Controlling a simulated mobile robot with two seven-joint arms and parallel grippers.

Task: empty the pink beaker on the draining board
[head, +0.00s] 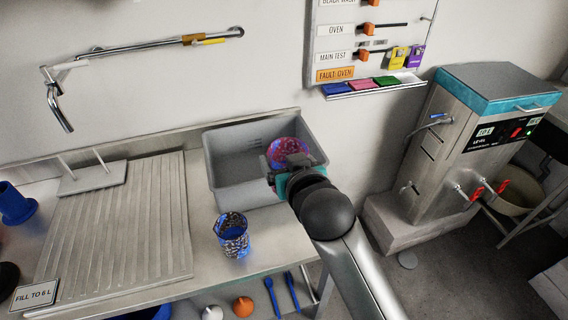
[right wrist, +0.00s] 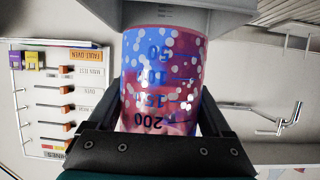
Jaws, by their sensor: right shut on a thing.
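In the right wrist view the beaker (right wrist: 160,85) sits between the two fingers (right wrist: 160,105), with volume marks up to 200 facing the camera. Its contents and exact tilt cannot be told. The ribbed draining board (head: 125,215) lies left of the tub. My left gripper is not in view.
A blue patterned beaker (head: 232,235) stands on the counter in front of the tub. A blue vessel (head: 14,203) and a "fill to 6 L" sign (head: 35,295) are at the left. A steel tap (head: 62,110) hangs above. A distiller-like unit (head: 470,130) stands right.

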